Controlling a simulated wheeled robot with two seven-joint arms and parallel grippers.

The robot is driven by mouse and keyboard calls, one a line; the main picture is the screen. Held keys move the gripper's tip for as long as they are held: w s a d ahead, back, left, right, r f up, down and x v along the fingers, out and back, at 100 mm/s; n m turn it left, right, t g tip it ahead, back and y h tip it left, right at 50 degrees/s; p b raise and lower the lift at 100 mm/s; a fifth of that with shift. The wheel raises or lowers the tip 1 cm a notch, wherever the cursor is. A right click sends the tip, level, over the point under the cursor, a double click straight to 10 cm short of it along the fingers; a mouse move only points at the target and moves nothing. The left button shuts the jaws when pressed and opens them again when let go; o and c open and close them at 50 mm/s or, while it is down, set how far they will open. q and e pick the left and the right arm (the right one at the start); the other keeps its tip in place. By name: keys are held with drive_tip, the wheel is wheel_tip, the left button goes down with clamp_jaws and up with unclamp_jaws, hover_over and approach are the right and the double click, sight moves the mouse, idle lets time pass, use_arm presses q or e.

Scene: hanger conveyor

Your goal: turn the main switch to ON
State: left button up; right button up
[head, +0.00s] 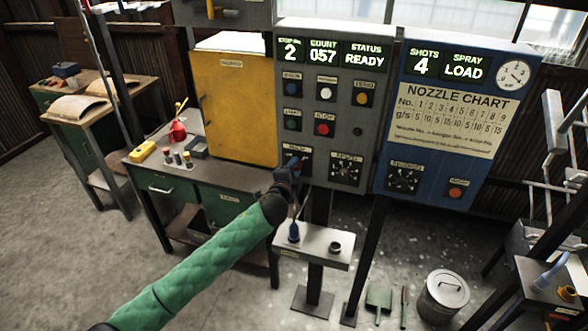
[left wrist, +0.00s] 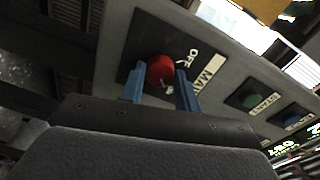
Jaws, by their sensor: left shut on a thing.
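The grey control panel (head: 342,215) stands ahead of me, its displays reading 2, 057 and READY. The main switch (head: 304,152) is at its lower left, mostly hidden behind my left gripper (head: 291,166). In the left wrist view the main switch shows as a round red knob (left wrist: 160,70) on a dark plate, with OFF lettering and a partly hidden MAIN label beside it. The blue fingers of my left gripper (left wrist: 160,88) are on either side of the knob, shut on it. My right gripper is not in view.
A blue cabinet (head: 390,180) with a nozzle chart stands to the right, a yellow cabinet (head: 235,105) to the left. A small stand (head: 318,246) with a blue-based item is below the panel. A lidded bin (head: 446,294) is on the floor. The floor at left is clear.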

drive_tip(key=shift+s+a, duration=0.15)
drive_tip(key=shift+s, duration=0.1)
use_arm(q)
drive_tip(key=o, duration=0.9)
drive_tip(key=shift+o, duration=0.4)
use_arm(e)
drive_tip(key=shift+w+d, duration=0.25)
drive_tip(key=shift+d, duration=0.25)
use_arm(q)
drive_tip(key=shift+s+f, duration=0.15)
drive_tip(key=shift+s, duration=0.15)
drive_tip(key=b+v, duration=0.3)
drive_tip(key=v, duration=0.4)
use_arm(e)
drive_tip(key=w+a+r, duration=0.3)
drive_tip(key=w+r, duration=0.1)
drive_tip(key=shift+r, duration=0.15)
use_arm(q)
drive_tip(key=shift+s, duration=0.1)
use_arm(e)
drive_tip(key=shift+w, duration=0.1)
